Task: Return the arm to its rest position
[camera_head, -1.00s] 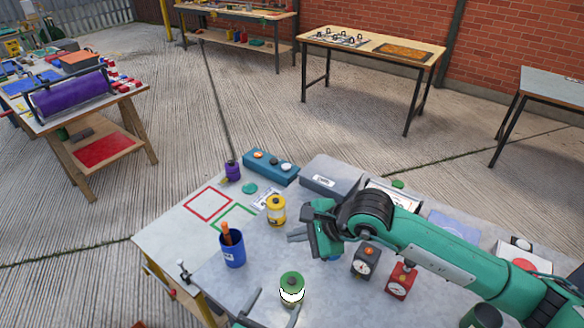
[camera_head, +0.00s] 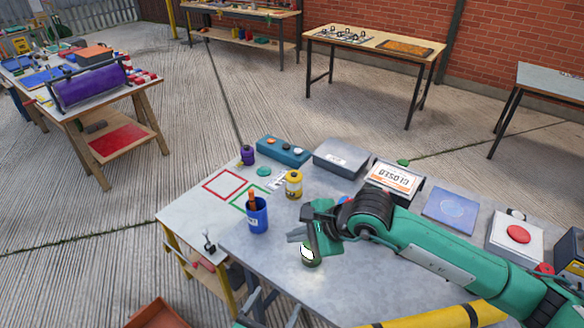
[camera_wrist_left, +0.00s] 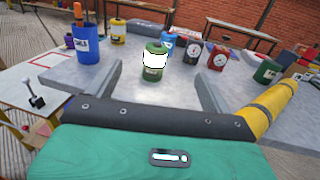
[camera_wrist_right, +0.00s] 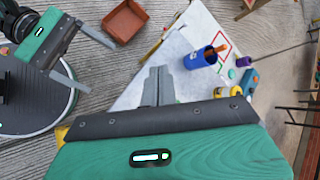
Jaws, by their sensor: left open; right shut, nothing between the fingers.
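My right gripper (camera_head: 296,238) is shut and empty above the grey worktable (camera_head: 275,270); its closed fingers show in the right wrist view (camera_wrist_right: 158,86). My left gripper (camera_wrist_left: 158,72) is open and empty, with a finger on each side of the left wrist view. It also shows at the upper left of the right wrist view (camera_wrist_right: 70,65); in the head view it is at the bottom edge, mostly cut off. A green canister with a white band (camera_wrist_left: 154,60) stands on the table beyond the left fingers, apart from them. In the head view the right gripper partly hides it.
A blue cup (camera_head: 257,217), a yellow canister (camera_head: 293,186), a grey box (camera_head: 341,158), a CLOSED sign (camera_head: 391,180) and a red button (camera_head: 518,234) stand on the table. A yellow tube (camera_head: 440,317) lies along the near side. An orange tray (camera_head: 158,315) is on the floor.

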